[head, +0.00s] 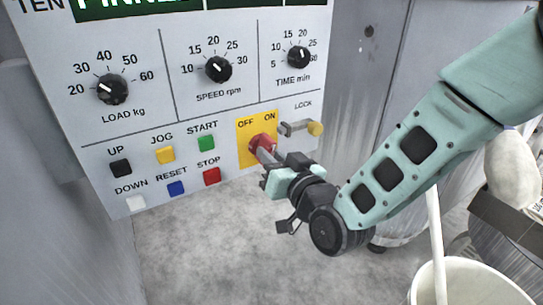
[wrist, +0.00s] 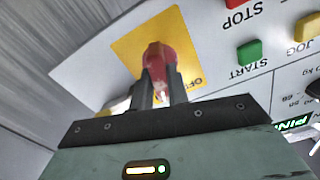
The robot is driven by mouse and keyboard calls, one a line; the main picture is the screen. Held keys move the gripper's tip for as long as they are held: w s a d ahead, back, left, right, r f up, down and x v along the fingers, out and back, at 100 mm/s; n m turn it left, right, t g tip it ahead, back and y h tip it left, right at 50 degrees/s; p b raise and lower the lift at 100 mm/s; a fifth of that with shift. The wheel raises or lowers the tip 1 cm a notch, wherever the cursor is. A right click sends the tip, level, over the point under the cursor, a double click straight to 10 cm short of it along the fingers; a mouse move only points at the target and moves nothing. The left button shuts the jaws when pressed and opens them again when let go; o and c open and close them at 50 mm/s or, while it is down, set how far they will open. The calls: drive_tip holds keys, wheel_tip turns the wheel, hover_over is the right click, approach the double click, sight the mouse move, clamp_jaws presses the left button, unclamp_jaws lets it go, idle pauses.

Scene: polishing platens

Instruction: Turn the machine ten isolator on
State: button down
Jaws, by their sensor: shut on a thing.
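The isolator is a red rotary handle (head: 262,143) on a yellow plate (head: 243,150) marked OFF and ON, low on the right of the white control panel. In the wrist view the red handle (wrist: 158,62) stands out from the yellow plate (wrist: 135,45), with the OFF lettering partly visible beside it. My gripper (head: 268,158) reaches in from the lower right, and its fingers (wrist: 159,90) are closed around the handle's sides. The fingers hide part of the handle, and I cannot tell exactly which mark it points to.
A LOCK lever with a yellow end (head: 314,129) is just right of the plate. Push buttons, including red STOP (head: 211,176) and green START (head: 206,142), sit close on the left. Three black dials are above. A white bucket (head: 470,285) stands at lower right.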

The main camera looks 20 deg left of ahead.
drive_tip(key=m, duration=0.5)
drive_tip(key=shift+m, duration=0.4)
idle(0.4)
drive_tip(key=c, duration=1.4)
unclamp_jaws()
drive_tip(key=shift+o, duration=0.2)
drive_tip(key=shift+d, duration=0.1)
drive_tip(key=p+v, duration=0.9)
drive_tip(key=v, duration=0.8)
drive_tip(key=shift+s, duration=0.2)
